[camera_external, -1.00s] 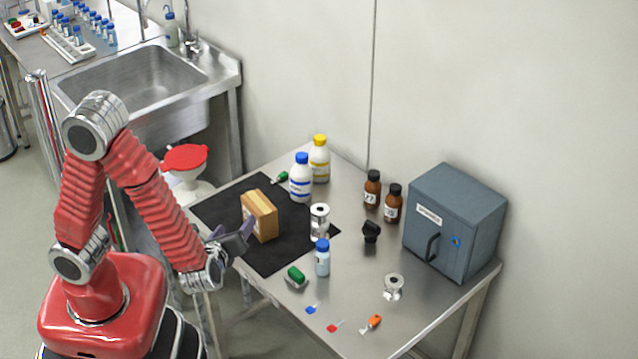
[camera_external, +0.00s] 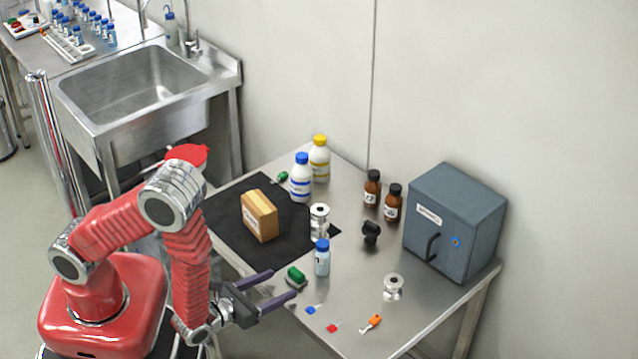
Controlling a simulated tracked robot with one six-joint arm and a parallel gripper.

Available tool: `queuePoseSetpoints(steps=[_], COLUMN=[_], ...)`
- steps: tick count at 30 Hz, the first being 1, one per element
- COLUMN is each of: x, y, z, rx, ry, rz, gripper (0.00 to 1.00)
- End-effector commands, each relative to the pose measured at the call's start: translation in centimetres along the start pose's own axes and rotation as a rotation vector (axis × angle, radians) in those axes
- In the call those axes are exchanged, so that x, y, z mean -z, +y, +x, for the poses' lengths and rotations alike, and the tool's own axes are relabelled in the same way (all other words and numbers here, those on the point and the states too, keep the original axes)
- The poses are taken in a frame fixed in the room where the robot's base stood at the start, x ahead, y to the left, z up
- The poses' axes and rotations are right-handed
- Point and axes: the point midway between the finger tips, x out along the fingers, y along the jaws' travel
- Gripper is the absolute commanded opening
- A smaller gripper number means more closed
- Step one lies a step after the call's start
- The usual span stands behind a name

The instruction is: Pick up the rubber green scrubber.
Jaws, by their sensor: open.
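The green scrubber (camera_external: 295,274) is a small block with a green top and a greyish lower edge. It lies on the steel table near its front left edge, below the small blue-capped bottle. My gripper (camera_external: 284,283) is open, and its two dark fingers point right toward the scrubber. The fingertips are close to the scrubber's left side, one above and one below it in the picture. I cannot tell whether they touch it or how high they are above the table.
A blue-capped bottle (camera_external: 322,258) stands just behind the scrubber. Blue (camera_external: 311,309), red (camera_external: 334,327) and orange (camera_external: 372,323) small items lie in front. A grey cabinet (camera_external: 455,222) stands at the right.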

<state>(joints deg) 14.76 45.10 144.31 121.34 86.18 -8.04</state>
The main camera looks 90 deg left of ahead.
Motion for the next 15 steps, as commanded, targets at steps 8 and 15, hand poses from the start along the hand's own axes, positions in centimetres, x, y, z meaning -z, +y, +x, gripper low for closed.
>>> queuePoseSetpoints(steps=[8, 15], x=[-0.1, -0.1], y=[0.1, 0.1], z=[0.1, 1.5], rx=[-0.003, -0.005], ry=[-0.001, -0.001], rz=[-0.002, -0.002], gripper=[0.62, 0.62])
